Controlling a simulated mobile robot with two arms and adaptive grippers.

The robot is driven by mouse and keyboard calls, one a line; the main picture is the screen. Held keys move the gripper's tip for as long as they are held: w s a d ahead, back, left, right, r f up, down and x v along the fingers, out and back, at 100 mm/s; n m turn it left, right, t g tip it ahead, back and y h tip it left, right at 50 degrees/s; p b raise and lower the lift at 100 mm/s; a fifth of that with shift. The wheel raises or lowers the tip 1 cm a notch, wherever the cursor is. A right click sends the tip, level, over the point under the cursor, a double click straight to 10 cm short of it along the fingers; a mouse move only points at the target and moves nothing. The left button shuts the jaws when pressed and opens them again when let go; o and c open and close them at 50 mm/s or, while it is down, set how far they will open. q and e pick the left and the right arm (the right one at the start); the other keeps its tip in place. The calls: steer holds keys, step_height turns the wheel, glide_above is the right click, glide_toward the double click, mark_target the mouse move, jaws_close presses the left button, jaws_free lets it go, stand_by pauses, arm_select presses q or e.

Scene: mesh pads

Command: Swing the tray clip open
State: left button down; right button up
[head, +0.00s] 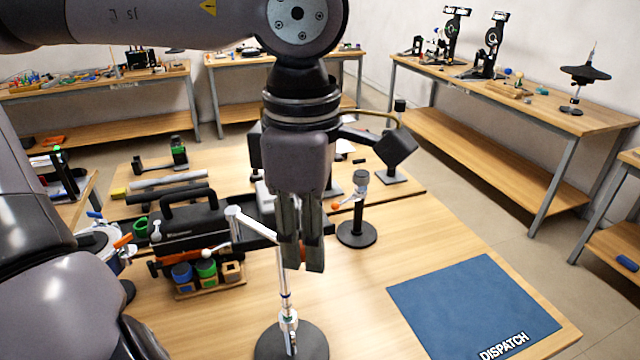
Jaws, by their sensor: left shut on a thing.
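My left gripper (302,268) points down over the table, its dark fingers shut on the far end of a pale lever arm. I take this lever as the tray clip (258,226). It runs from a round pivot at the black tray (262,240) down and right to the fingers. A bit of orange-red shows by the fingertips; the grip itself is mostly hidden by them. My right gripper is not in view.
A silver post on a round black base (308,345) stands just in front of the gripper. A black stand (357,232) is to its right. Blue and green pots (205,268) sit at left. The blue DISPATCH mat (470,305) is empty; the wood around it is clear.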

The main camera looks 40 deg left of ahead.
arm_select(q)
steer(key=shift+s+a, duration=0.15)
steer(key=shift+s, duration=1.75)
steer(key=c, duration=1.3)
jaws_free()
steer(key=shift+w, duration=0.1)
step_height(320, 180, up, 12)
steer(key=shift+r, duration=0.1)
